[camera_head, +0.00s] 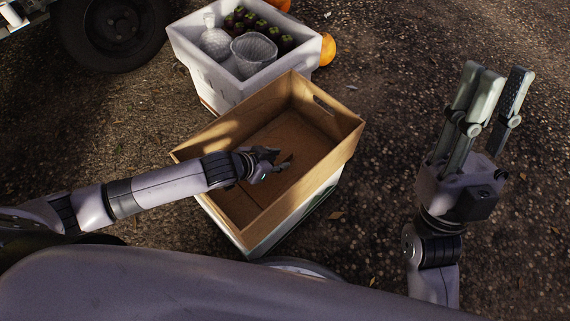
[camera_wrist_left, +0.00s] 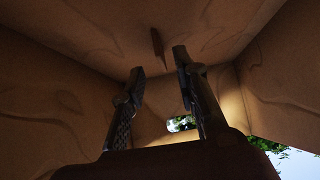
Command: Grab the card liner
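An open brown cardboard box (camera_head: 203,206) stands in front of me. Its floor is flat brown card (camera_head: 300,137). I cannot tell whether this floor is a separate card liner. In the left wrist view the card surface (camera_wrist_left: 95,50) shows a narrow dark slot or tab (camera_wrist_left: 156,43) just beyond the fingertips. My left gripper (camera_head: 279,160) is inside the box, open, with nothing between its fingers; the fingers also show apart in the left wrist view (camera_wrist_left: 158,62). My right gripper (camera_head: 497,78) is open and empty, raised over the ground at the right.
A vehicle wheel (camera_head: 112,30) stands at the upper left. Gravel at the right is clear.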

